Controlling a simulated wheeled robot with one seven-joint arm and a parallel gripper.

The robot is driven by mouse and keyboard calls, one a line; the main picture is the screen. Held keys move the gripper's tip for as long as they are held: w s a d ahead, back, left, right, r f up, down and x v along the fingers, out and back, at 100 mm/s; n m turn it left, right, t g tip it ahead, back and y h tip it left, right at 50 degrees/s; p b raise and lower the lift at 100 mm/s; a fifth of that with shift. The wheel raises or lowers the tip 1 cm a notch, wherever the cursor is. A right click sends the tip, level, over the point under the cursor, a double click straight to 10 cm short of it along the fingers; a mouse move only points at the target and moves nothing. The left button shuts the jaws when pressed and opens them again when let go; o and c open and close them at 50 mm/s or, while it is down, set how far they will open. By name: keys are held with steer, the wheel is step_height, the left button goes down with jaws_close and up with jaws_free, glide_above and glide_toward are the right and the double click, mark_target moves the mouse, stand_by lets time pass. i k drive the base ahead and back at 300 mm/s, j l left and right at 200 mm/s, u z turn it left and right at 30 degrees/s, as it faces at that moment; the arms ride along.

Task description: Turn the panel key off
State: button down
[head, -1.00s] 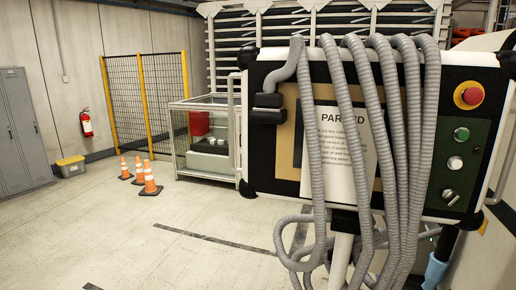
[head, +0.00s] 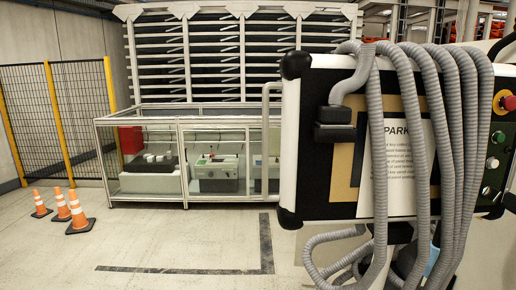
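The control panel (head: 291,140), a white-edged box with a black face, stands at the right. Near its right edge is a dark green plate with a small silver-looking switch (head: 487,190), which may be the panel key. It lies low, beside the hoses, and is too small and partly covered for me to tell its position. Above it are a white button (head: 492,163), a green button (head: 498,137) and a red mushroom button (head: 509,103) cut by the picture edge. My gripper is not in view.
Several grey hoses (head: 421,130) hang over the panel front and loop below it. A paper sign (head: 408,190) is behind them. A glazed bench (head: 189,205) stands behind, left of the panel. Orange cones (head: 62,206) stand at the left. The floor between is clear.

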mark_target(492, 195)
steer(key=j+z, duration=0.15)
steer(key=j, duration=0.35)
steer(key=z, duration=1.5)
steer(key=l, duration=0.1)
